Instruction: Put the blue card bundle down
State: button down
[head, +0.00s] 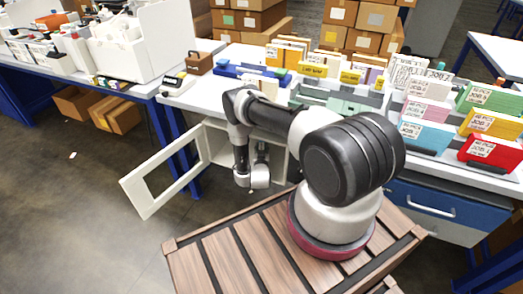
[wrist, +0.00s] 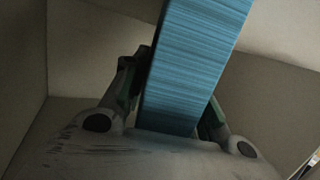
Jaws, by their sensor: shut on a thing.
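The blue card bundle (wrist: 192,65) fills the middle of the wrist view as a tall block with fine lines along its side, tilted a little to the right. My gripper (wrist: 178,88) is shut on it, with a dark finger on each side. Pale walls surround them in the wrist view. In the head view, my arm reaches down to the open white cabinet (head: 216,134) under the table. The bundle and the fingers cannot be made out there. Whether the bundle touches a surface cannot be told.
The cabinet's framed door (head: 133,198) stands swung open to the left. The table (head: 205,96) above carries card racks with several coloured bundles, including another blue one (head: 425,137). A blue drawer (head: 425,207) is to the right.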

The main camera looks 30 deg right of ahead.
jog(key=c, duration=1.1)
grip_release()
jog(key=shift+f, duration=0.1)
jog(key=v, duration=1.2)
jog(key=shift+a, duration=0.1)
